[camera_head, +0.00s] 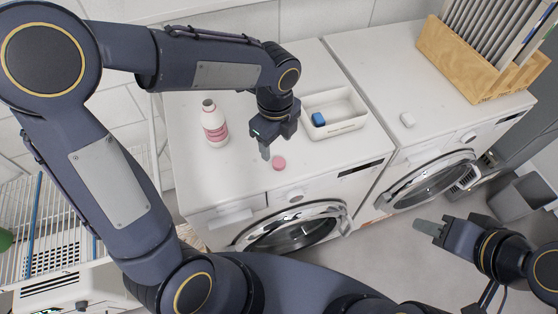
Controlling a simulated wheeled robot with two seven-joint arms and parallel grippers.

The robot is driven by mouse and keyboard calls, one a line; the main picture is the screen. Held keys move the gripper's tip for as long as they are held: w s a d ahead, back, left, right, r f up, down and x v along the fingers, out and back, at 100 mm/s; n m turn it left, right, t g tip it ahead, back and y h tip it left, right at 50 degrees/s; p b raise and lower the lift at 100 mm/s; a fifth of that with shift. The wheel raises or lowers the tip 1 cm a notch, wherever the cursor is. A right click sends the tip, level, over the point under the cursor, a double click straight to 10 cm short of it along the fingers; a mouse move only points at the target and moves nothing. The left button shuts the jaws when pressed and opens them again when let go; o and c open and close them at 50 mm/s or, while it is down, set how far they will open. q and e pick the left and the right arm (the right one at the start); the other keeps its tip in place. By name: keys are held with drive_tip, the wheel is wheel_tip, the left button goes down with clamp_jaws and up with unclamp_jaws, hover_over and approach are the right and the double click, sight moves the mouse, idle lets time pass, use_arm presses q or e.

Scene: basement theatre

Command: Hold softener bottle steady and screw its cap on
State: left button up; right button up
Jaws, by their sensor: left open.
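The white softener bottle (213,124) with a pink label stands upright on top of the left washing machine. Its neck has no cap on it. The pink cap (279,163) lies on the same machine top near the front edge, to the right of the bottle. My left gripper (267,150) is open and empty, above the machine top just behind and left of the cap, apart from the bottle. My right gripper (428,226) is at the lower right, in front of the machines. I cannot see whether its fingers are apart.
A white tray (350,125) holding a blue item (318,119) stands right of my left gripper. A wire rack (60,245) is at left.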

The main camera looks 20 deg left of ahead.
sight(279, 162)
use_arm(q)
drive_tip(key=shift+d+f, duration=0.1)
drive_tip(key=shift+d, duration=0.05)
wheel_tip(279, 162, down, 2)
drive_tip(key=shift+f, duration=0.3)
idle(0.3)
drive_tip(key=f, duration=0.5)
drive_tip(key=shift+w+d+f, duration=0.1)
drive_tip(key=shift+w+f, duration=0.05)
drive_tip(key=shift+w, duration=0.1)
